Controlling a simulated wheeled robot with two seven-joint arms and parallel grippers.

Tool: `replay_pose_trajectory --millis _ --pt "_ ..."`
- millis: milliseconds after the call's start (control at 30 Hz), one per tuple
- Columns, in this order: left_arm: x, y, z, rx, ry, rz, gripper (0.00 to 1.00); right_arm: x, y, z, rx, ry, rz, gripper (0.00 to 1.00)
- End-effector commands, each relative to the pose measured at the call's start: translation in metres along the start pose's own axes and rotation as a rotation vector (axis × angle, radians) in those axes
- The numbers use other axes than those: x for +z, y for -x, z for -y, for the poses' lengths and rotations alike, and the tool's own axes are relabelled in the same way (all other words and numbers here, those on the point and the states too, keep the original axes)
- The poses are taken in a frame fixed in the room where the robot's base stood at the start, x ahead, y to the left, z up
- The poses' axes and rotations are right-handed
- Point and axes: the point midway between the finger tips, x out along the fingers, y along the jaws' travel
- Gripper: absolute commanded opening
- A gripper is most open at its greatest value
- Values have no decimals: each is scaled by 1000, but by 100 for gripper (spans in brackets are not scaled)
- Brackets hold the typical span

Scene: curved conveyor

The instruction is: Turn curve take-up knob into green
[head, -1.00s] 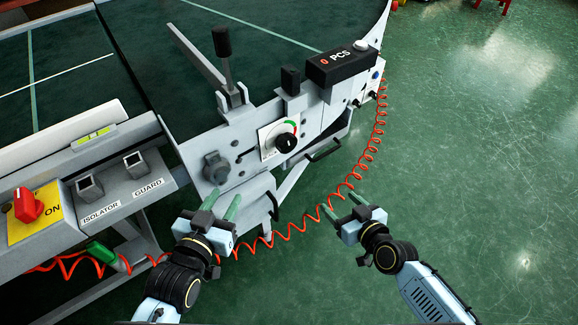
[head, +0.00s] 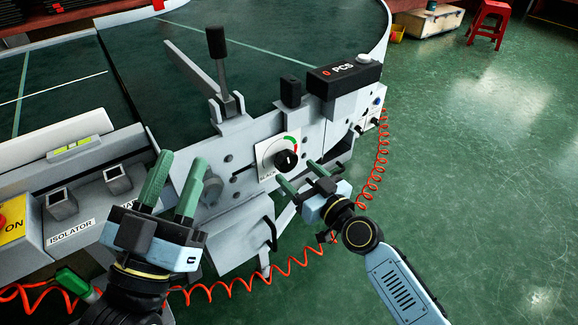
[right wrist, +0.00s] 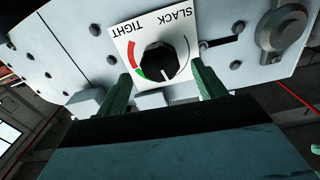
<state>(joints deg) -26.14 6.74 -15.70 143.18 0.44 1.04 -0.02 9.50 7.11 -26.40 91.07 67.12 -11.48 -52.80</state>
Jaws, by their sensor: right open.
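The black take-up knob (head: 286,160) sits on a white dial plate (head: 264,153) on the grey machine side. In the right wrist view the knob (right wrist: 158,61) and dial appear upside down, with SLACK and TIGHT lettering. The dial has a green sector (right wrist: 139,72) beside a red one (right wrist: 132,54). The knob's white mark points away from the red, a little beside the green. My right gripper (head: 300,174) is open just in front of and below the knob, its fingers apart on either side, not closed on it. My left gripper (head: 177,182) is open and empty at lower left.
A black-handled lever (head: 218,60) rises above the dial. The PCS counter box (head: 343,78) stands right of it. A red coiled cable (head: 290,272) hangs below. Isolator and guard sockets (head: 90,190) are at left; a red stool (head: 489,22) is far off.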

Motion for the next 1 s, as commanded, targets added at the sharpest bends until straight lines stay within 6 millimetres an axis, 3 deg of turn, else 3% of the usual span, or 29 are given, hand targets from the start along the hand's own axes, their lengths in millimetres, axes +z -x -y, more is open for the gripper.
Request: replay_pose_trajectory --millis 100,300,667,1000 --pt "-2 1 0 0 0 -47 36 0 -22 0 1 -3 -2 69" --pt "-9 3 0 2 -1 -112 36 1 -41 -1 1 0 0 69" --pt "-12 3 0 2 -1 -127 36 0 -45 -1 1 0 1 68" --pt "-11 3 0 2 -1 -127 36 1 -45 -1 1 0 1 25"
